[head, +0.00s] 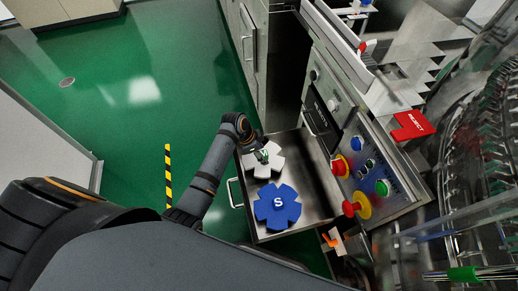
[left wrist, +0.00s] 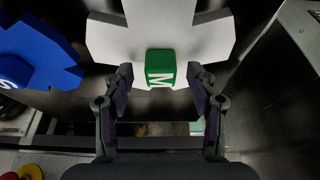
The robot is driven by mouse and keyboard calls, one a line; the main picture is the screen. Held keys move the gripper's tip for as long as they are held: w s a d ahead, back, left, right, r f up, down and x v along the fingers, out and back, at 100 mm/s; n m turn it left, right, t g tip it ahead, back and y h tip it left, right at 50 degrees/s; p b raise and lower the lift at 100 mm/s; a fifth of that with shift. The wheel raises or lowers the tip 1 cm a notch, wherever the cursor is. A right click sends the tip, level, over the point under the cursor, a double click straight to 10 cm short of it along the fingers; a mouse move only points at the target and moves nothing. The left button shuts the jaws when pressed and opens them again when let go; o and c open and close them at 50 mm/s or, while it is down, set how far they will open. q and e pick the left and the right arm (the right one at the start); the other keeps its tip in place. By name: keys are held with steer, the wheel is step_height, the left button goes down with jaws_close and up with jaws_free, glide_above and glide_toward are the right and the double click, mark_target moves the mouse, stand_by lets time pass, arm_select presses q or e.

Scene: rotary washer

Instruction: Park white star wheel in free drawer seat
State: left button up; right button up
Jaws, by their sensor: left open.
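The white star wheel (head: 250,170) lies in the open metal drawer (head: 318,185), behind the blue wheel in the head view. In the left wrist view the white star wheel (left wrist: 115,38) fills the top middle, with a green hub block (left wrist: 160,66) marked M. My left gripper (left wrist: 160,82) is open, its two fingers on either side of the green block with gaps showing. In the head view my left gripper (head: 260,149) is over the white wheel and partly hides it. My right gripper is not in view.
A blue star wheel (head: 278,207) marked S lies in the drawer beside the white one. A control panel (head: 365,165) with red, yellow, blue and green buttons stands right of the drawer. A red reject bin (head: 411,125) is beyond. Green floor (head: 120,110) is open at left.

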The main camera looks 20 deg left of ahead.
arm_select(q)
steer(key=v, duration=1.1)
steer(key=shift+a+r, duration=0.15)
steer(key=shift+r, duration=0.15)
steer(key=shift+s, duration=0.1)
